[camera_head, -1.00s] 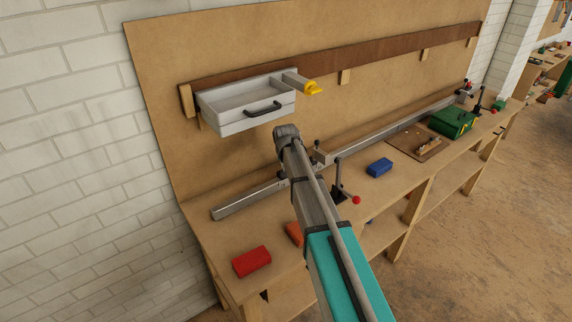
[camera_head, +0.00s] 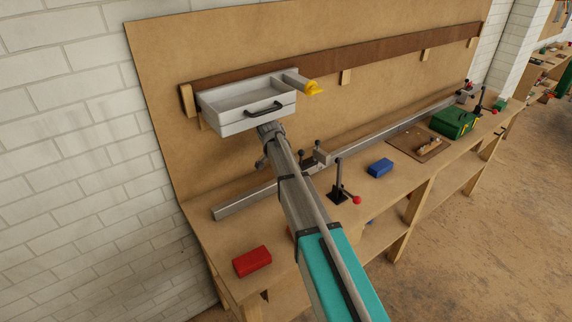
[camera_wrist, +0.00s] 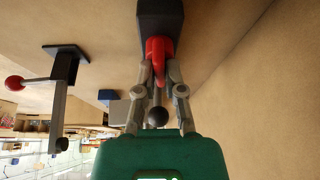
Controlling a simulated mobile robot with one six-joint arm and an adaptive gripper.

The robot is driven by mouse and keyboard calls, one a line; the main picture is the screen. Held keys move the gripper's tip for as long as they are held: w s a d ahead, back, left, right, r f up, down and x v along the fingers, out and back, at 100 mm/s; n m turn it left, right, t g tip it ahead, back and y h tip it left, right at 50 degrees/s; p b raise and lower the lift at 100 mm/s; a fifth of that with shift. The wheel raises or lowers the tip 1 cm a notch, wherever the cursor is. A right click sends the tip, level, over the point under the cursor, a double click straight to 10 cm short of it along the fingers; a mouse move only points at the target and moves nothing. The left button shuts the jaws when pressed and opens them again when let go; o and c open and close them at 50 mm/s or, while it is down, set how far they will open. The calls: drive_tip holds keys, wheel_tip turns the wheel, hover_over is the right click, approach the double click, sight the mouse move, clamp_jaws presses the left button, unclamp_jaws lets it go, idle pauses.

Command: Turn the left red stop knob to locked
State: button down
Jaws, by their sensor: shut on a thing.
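A red knob (camera_wrist: 157,50) sits under a black block (camera_wrist: 160,18) in the wrist view. My gripper (camera_wrist: 158,72) is shut on the red knob, its grey fingertips on either side of it. A dark ball (camera_wrist: 158,117) shows between the fingers, nearer the camera. In the head view my arm hides the gripped knob and my fingers. The long metal rail (camera_head: 240,203) runs along the bench behind my arm. The knob's turn angle cannot be read from these frames.
A lever clamp with a red ball (camera_head: 356,200) stands to the right of my arm; it also shows in the wrist view (camera_wrist: 14,83). Red (camera_head: 252,261) and blue (camera_head: 380,167) blocks lie on the bench.

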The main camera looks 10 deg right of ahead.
drive_tip(key=shift+m, duration=0.5)
drive_tip(key=c, duration=0.7)
unclamp_jaws()
drive_tip(key=shift+c, duration=0.2)
drive_tip(key=shift+n, duration=0.3)
